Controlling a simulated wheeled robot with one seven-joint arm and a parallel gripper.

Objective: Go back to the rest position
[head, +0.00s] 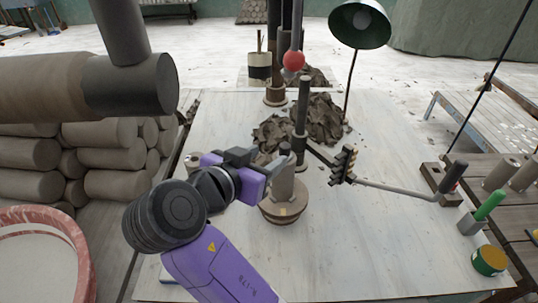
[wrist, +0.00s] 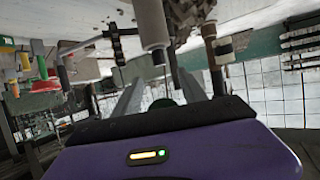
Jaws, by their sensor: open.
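My purple-bodied gripper (head: 280,163) is over the pale table (head: 390,240), near the middle of the head view. A grey-brown clay cylinder (head: 284,186) stands on a round wheel head (head: 283,211) right by the fingers. In the wrist view, which looks upside down, the two grey fingers (wrist: 152,74) are spread with nothing seen between them. The clay cylinder (wrist: 151,24) shows beyond their tips there. In the head view the fingers partly overlap it, and I cannot tell whether they touch.
A dark post (head: 301,115) rises behind the wheel, beside piled clay trimmings (head: 322,120). A long-handled toothed tool (head: 344,165) stretches right. A green lamp (head: 360,24) stands behind. Stacked clay logs (head: 108,158) and a pink-rimmed tub (head: 75,225) are left. The front right tabletop is mostly clear.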

